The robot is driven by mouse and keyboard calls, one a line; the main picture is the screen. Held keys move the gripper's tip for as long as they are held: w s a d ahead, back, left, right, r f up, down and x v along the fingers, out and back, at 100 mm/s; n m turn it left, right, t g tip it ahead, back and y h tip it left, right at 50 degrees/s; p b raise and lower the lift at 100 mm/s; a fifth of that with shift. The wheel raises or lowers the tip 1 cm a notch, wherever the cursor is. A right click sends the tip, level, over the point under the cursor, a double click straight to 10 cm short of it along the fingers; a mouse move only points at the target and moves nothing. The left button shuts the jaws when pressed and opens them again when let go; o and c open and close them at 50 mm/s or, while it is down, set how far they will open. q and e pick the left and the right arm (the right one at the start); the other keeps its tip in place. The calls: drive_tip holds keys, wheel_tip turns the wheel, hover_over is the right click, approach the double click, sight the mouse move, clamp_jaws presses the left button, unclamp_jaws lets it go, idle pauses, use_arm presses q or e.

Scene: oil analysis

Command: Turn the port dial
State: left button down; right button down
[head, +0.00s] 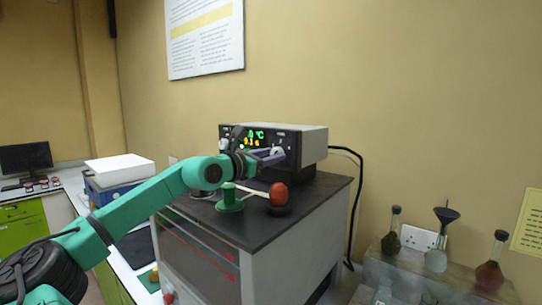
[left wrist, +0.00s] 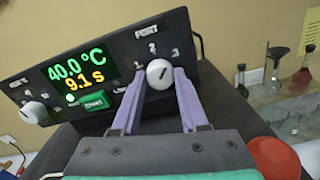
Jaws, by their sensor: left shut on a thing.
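The port dial (left wrist: 158,74) is a white round knob with a dark pointer line, under the word PORT and the numbers 1, 2 and 3, on the black front panel of the instrument (head: 310,142). The pointer line slants to the upper right. My left gripper (head: 269,157) reaches in from the left and is shut on the dial. In the left wrist view its two lavender fingers (left wrist: 160,78) lie on either side of the knob. In the head view the gripper partly hides the panel. My right gripper is not in view.
The panel display (left wrist: 80,73) reads 40.0 °C and 9.1 s; a green START button (left wrist: 94,102) and another white knob (left wrist: 33,113) sit left. A green stand (head: 230,203) and red ball-shaped piece (head: 278,194) stand on the dark cabinet top. Flasks (head: 436,258) stand right.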

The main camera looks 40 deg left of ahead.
use_arm(q)
drive_tip(key=shift+f+m, duration=0.1)
drive_tip(key=shift+m, duration=1.6)
drive_tip(key=shift+c, duration=2.2)
unclamp_jaws()
